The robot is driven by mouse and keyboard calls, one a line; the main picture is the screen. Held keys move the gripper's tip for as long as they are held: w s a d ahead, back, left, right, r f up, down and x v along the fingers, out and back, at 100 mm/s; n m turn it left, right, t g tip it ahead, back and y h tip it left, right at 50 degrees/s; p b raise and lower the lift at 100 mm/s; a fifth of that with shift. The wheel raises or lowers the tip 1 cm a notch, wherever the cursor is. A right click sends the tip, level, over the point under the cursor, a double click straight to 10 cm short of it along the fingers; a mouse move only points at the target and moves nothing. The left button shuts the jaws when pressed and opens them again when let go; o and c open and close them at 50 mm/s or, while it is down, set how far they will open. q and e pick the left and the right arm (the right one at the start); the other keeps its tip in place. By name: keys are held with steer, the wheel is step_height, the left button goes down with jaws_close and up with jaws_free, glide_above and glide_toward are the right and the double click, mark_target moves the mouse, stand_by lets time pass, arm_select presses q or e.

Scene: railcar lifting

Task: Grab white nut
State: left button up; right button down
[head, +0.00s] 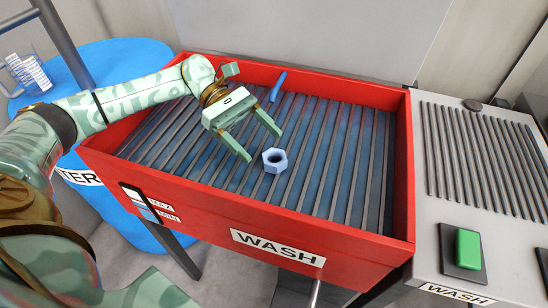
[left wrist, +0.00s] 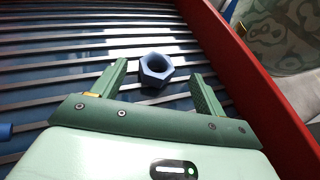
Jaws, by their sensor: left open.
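A hexagonal nut (head: 275,168) with a round hole lies on the slatted floor of the red wash tray (head: 225,215). It looks pale blue in the head view and darker blue in the left wrist view (left wrist: 153,79). My left gripper (head: 264,146) is open and empty, reaching into the tray from the left. In the left wrist view the nut shows between and slightly beyond the two fingertips (left wrist: 160,70), apart from both. My right gripper is not seen.
A blue elongated piece (head: 278,86) lies near the tray's back wall. The tray's red walls surround the slats, with free room to the right of the nut. A grey panel with a green button (head: 468,249) stands at the right, and a blue round container (head: 135,62) at the left.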

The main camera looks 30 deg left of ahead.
mark_target(274, 156)
arm_select(q)
steer(key=x, duration=0.5)
steer(key=shift+w+d+f, duration=0.15)
steer(key=shift+d+f, duration=0.05)
steer(key=c, duration=1.3)
